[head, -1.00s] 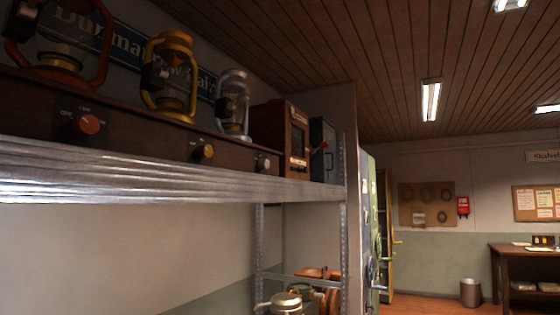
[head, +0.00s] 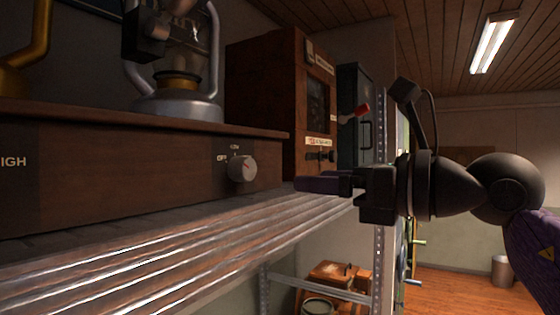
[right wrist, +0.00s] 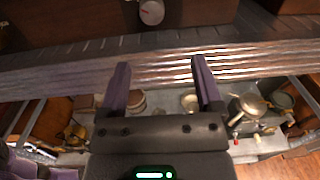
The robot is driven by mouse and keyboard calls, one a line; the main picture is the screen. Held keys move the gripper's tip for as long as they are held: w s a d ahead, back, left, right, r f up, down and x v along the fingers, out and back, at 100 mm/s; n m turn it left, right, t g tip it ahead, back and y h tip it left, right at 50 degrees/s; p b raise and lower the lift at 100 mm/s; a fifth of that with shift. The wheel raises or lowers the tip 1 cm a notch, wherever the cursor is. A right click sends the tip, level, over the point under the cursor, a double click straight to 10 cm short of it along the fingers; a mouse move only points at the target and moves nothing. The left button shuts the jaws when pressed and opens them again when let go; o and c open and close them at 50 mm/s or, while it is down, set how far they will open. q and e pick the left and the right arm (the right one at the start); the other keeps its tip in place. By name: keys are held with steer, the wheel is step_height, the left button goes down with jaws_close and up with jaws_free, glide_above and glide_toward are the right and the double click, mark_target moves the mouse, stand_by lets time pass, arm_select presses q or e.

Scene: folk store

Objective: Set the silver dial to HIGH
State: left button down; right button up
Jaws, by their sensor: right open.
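The silver dial (head: 242,168) is a round knob on the front of a long brown wooden box (head: 110,180). Small OFF and LOW marks show beside and above it; its own HIGH mark cannot be made out. The dial also shows at the top of the right wrist view (right wrist: 151,12). My right gripper (head: 310,184) is to the right of the dial in the head view, apart from it, with nothing held. In the right wrist view its two purple fingers (right wrist: 158,78) are spread apart below the dial. My left gripper is not in view.
The box stands on a ribbed metal shelf (head: 190,245), whose edge runs under the dial. A silver lantern (head: 178,106) stands on the box.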

mark_target(250, 171)
steer(key=a+p, duration=0.1)
steer(key=w+a+r+p, duration=0.1)
steer(key=a, duration=0.1)
steer(key=w+a+p, duration=0.1)
steer(key=shift+a+r, duration=0.3)
steer(key=shift+a, duration=0.1)
steer(key=p+x, duration=0.1)
steer(key=x, duration=0.2)
steer(key=shift+w+a+f+p, duration=0.1)
steer(key=shift+w+f+p, duration=0.1)
steer(key=shift+w+p, duration=0.15)
steer(key=shift+w+a+f, duration=0.15)
steer(key=shift+w+a, duration=0.05)
steer(key=shift+a, duration=0.15)
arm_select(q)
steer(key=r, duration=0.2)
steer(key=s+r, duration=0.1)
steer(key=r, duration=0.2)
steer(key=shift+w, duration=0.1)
arm_select(e)
jaws_close()
